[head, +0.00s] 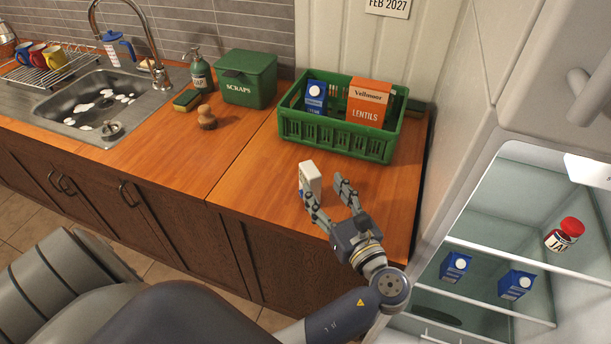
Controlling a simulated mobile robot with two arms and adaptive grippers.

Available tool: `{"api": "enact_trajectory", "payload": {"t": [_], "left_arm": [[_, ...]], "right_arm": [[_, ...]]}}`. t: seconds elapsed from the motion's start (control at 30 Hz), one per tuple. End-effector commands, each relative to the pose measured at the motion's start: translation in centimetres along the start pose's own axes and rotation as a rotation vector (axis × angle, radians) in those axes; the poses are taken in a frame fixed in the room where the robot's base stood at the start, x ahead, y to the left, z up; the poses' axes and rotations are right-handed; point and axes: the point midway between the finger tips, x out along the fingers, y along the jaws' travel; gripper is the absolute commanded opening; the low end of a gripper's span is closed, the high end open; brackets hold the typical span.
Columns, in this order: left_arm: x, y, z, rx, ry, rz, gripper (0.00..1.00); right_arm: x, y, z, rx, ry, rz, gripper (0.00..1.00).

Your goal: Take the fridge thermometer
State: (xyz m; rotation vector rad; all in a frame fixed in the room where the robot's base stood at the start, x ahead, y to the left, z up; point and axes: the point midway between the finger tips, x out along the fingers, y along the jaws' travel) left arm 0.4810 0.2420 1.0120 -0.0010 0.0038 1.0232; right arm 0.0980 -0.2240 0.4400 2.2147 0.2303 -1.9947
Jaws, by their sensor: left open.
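A small white upright block (311,177), which looks like the fridge thermometer, stands on the wooden counter in front of the green crate. No dial or display can be made out on it. My left gripper (322,185) is open, with its fingers pointing away toward the crate. One finger overlaps the block's lower front in the picture, and the other is to the right of it with a gap. I cannot tell whether the finger touches the block. My right gripper is not in view.
A green crate (333,143) holds a blue carton (316,97) and an orange lentils box (367,102). A scraps bin (248,79) and a brush (206,118) stand further left. The open fridge (540,207) at right holds two blue cartons and a jar (564,236). The counter left of the block is clear.

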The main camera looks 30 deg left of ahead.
Motion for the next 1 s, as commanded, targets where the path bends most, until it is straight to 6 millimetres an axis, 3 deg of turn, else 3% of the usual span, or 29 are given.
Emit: {"api": "enact_trajectory", "payload": {"t": [0.1, 0.3, 0.7, 0.9, 0.93, 1.0], "left_arm": [[1.9, 0.0, 0.2, 0.001, -0.002, -0.001, 0.52], [3.2, 0.0, 0.1, 0.000, 0.000, -0.001, 0.52], [8.1, 0.2, -0.1, 0.002, 0.000, -0.002, 0.52], [8.2, 0.2, -0.3, 0.000, 0.002, -0.002, 0.52], [8.2, 0.2, -0.3, 0.000, 0.002, -0.002, 0.49], [8.2, 0.2, -0.3, 0.000, 0.002, -0.002, 0.34]], "right_arm": [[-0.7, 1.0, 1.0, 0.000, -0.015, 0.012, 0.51], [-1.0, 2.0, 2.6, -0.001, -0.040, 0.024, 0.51], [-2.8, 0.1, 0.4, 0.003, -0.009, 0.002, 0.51], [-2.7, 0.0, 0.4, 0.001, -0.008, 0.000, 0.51], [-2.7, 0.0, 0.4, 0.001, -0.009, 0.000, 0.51], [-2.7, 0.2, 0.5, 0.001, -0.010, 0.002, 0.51]]}}
